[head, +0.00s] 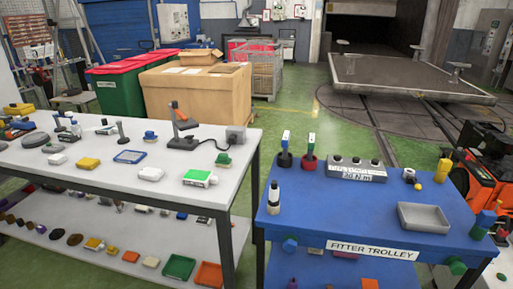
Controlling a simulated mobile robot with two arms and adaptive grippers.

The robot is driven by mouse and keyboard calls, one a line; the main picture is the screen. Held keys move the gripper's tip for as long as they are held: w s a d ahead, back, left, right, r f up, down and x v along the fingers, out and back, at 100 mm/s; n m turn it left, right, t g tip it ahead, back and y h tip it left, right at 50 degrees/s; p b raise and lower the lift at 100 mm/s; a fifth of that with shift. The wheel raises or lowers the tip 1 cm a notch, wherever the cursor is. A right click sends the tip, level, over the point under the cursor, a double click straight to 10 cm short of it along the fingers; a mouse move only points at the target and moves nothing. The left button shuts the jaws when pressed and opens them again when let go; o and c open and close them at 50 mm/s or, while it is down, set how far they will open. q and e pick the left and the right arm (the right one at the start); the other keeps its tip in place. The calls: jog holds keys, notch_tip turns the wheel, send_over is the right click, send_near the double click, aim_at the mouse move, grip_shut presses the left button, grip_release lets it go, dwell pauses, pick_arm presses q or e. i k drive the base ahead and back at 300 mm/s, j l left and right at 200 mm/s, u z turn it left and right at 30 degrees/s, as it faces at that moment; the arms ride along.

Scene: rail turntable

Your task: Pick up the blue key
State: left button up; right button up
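An upright piece with a blue and white top (286,138) stands in a dark round holder (284,159) at the back left of the blue trolley; it may be the blue key, but it is too small to be sure. A similar piece with a green and white top (311,141) stands beside it in a red holder (308,162). Neither of my grippers is in view.
The blue trolley top (340,215) also bears a grey box with knobs (356,169), a white bottle (273,198) and a grey tray (423,218). A cluttered white bench (110,175) stands left; an orange machine (483,200) is right. Green floor shows between bench and trolley.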

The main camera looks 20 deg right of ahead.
aim_at(284, 140)
jog(key=z, duration=0.8)
